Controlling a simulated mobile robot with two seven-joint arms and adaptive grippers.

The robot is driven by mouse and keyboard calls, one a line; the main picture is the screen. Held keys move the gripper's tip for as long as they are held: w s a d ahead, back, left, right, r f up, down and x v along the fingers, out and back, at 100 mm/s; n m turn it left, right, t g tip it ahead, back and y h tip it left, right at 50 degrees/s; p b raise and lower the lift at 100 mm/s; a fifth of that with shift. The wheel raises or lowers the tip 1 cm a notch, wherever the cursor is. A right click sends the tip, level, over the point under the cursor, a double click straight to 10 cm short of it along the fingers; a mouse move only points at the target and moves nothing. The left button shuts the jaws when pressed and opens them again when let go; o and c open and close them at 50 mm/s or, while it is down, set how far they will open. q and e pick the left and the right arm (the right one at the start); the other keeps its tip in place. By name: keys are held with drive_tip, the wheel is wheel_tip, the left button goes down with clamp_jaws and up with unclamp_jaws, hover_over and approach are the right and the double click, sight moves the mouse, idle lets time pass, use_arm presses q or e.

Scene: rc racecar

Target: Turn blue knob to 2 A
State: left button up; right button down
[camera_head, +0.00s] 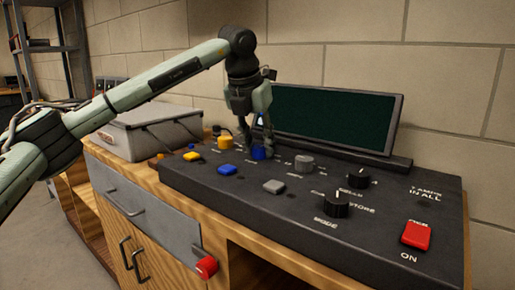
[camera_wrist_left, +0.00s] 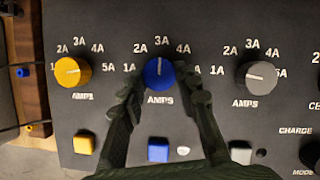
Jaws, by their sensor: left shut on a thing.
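The blue knob (camera_head: 259,153) is on the black sloped control panel (camera_head: 225,200), in front of the dark screen. In the left wrist view the blue knob (camera_wrist_left: 159,72) sits between the 1A, 2A, 3A and 4A labels, above the word AMPS. Its white pointer line stands almost upright, toward 3A. My left gripper (camera_head: 260,138) comes down from above with its fingers around the knob. In the left wrist view the left gripper (camera_wrist_left: 161,82) has one finger on each side of the knob, shut on it. My right gripper is not in view.
A yellow knob (camera_wrist_left: 72,72) and a grey knob (camera_wrist_left: 257,77) flank the blue knob. Yellow (camera_wrist_left: 84,144), blue (camera_wrist_left: 158,150) and grey (camera_wrist_left: 240,152) buttons lie below. A red switch (camera_head: 416,235) is at the panel's right. The screen (camera_head: 320,115) stands close behind my gripper.

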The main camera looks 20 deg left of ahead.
use_arm(q)
drive_tip(key=n, duration=0.1)
drive_tip(key=n+y, duration=0.1)
drive_tip(key=n, duration=0.1)
drive_tip(key=n+b, duration=0.1)
drive_tip(key=shift+d+n+y, duration=0.25)
drive_tip(key=shift+n+y, duration=0.05)
drive_tip(key=shift+y, duration=0.1)
drive_tip(key=shift+d+n+g+y, duration=0.1)
drive_tip(key=shift+n+g+y, duration=0.45)
drive_tip(key=shift+n, duration=1.25)
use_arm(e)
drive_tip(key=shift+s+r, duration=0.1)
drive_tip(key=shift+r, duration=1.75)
use_arm(q)
drive_tip(key=o, duration=1.2)
drive_tip(key=shift+w, duration=0.1)
drive_tip(key=shift+c, duration=0.2)
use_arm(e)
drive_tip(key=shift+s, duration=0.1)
use_arm(q)
drive_tip(key=v, duration=1.2)
drive_tip(key=shift+d, duration=0.15)
